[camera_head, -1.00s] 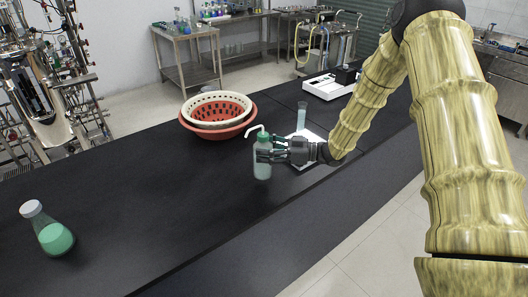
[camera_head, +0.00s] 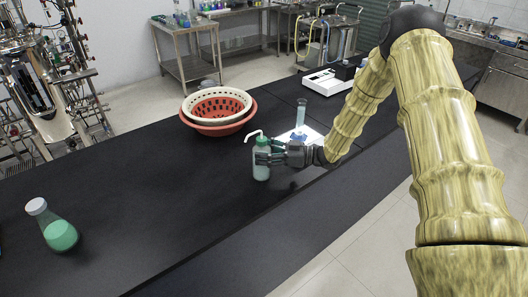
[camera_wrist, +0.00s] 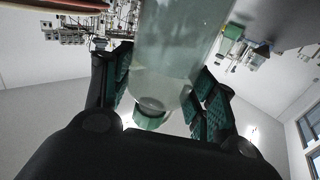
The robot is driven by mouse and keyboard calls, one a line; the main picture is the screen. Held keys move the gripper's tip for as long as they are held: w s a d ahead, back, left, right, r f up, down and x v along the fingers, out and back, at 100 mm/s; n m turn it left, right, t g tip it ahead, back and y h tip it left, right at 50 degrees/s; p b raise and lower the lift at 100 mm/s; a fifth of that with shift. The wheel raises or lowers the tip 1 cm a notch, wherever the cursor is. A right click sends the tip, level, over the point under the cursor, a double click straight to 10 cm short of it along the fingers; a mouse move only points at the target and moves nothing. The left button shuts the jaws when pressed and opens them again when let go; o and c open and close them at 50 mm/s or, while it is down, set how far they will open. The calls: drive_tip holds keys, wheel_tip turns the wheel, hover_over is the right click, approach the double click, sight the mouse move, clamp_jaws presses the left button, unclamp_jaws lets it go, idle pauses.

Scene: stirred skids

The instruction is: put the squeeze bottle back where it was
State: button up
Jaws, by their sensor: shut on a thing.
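The squeeze bottle (camera_head: 261,170) is pale and translucent with a green cap and a bent white spout. It is upright over the black bench, in front of the red basket. My gripper (camera_head: 268,157) is shut on it from the right side. The wrist view shows the bottle (camera_wrist: 178,45) between the two green-padded fingers of my gripper (camera_wrist: 165,95), with its green cap at the lower end of the picture. I cannot tell whether the bottle's base touches the bench.
A flask of green liquid (camera_head: 60,235) stands at the front left of the black bench (camera_head: 150,190). Nested baskets (camera_head: 218,128) sit behind the bottle. The bench between flask and bottle is clear.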

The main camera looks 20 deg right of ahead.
drive_tip(key=shift+f, duration=0.15)
drive_tip(key=o, duration=1.3)
drive_tip(key=shift+r, duration=0.25)
drive_tip(key=b+v, duration=0.3)
drive_tip(key=v, duration=0.9)
drive_tip(key=shift+b, duration=0.35)
